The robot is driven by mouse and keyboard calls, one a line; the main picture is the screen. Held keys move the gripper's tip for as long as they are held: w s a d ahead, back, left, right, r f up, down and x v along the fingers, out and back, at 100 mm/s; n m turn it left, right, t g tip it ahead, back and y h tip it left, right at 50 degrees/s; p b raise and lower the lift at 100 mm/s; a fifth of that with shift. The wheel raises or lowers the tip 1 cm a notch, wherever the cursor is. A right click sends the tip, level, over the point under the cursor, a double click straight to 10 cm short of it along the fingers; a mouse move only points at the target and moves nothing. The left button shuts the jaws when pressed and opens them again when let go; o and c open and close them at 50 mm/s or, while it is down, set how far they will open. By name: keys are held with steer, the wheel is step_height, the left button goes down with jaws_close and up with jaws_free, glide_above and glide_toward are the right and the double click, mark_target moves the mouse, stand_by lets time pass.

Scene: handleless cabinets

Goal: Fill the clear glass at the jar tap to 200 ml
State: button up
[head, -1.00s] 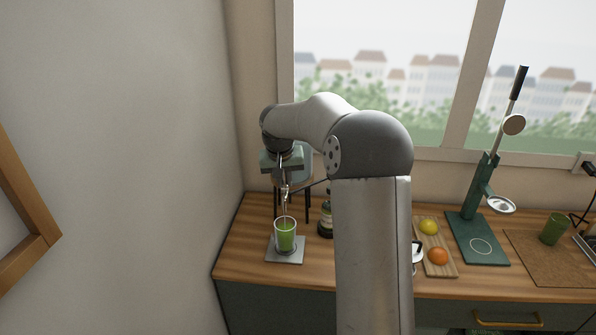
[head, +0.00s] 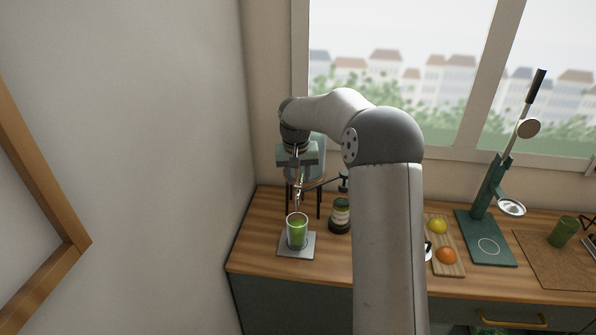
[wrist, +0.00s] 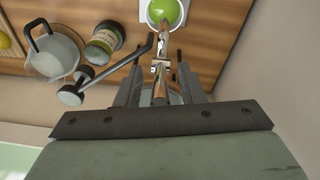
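The clear glass (head: 297,232) stands upright on a small grey pad (head: 283,251) and holds green liquid well up its side. In the wrist view the glass (wrist: 165,12) shows from above at the top edge. The metal jar tap (head: 298,190) is just above it; a dark-knobbed lever (wrist: 110,72) reaches out sideways from the tap. The jar (head: 317,150) on its stand is mostly hidden by my gripper. My gripper (wrist: 160,68) points down with its fingers apart on either side of the tap; contact is unclear. Any volume marks are too small to read.
A dark green labelled jar (head: 340,215) stands right of the glass. A clear jug (wrist: 53,55) is partly hidden by my arm in the head view. A board with a lemon (head: 437,226) and orange (head: 446,255), and a green press (head: 487,240), stand further right. A wall is close on the left.

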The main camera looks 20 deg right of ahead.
step_height(320, 180, up, 17)
steer(key=s+a+b, duration=0.1)
steer(key=s, duration=0.1)
steer(key=shift+a+r+b, duration=0.15)
steer(key=shift+a+b, duration=0.05)
steer(key=shift+b, duration=0.15)
steer(key=shift+s, duration=0.15)
steer(key=s+a+f+n, duration=0.1)
steer(key=s+f, duration=0.4)
steer(key=s, duration=0.7)
steer(key=s+a+f+n, duration=0.1)
steer(key=s+a+f, duration=0.2)
steer(key=s, duration=0.9)
steer(key=s+a+f+n, duration=0.1)
steer(key=s+a+f, duration=0.2)
steer(key=s+f, duration=0.6)
steer(key=s, duration=0.3)
steer(key=shift+s+f+g+y, duration=0.2)
steer(key=shift+s+g+y, duration=0.1)
steer(key=shift+s+y, duration=0.1)
steer(key=shift+w, duration=0.15)
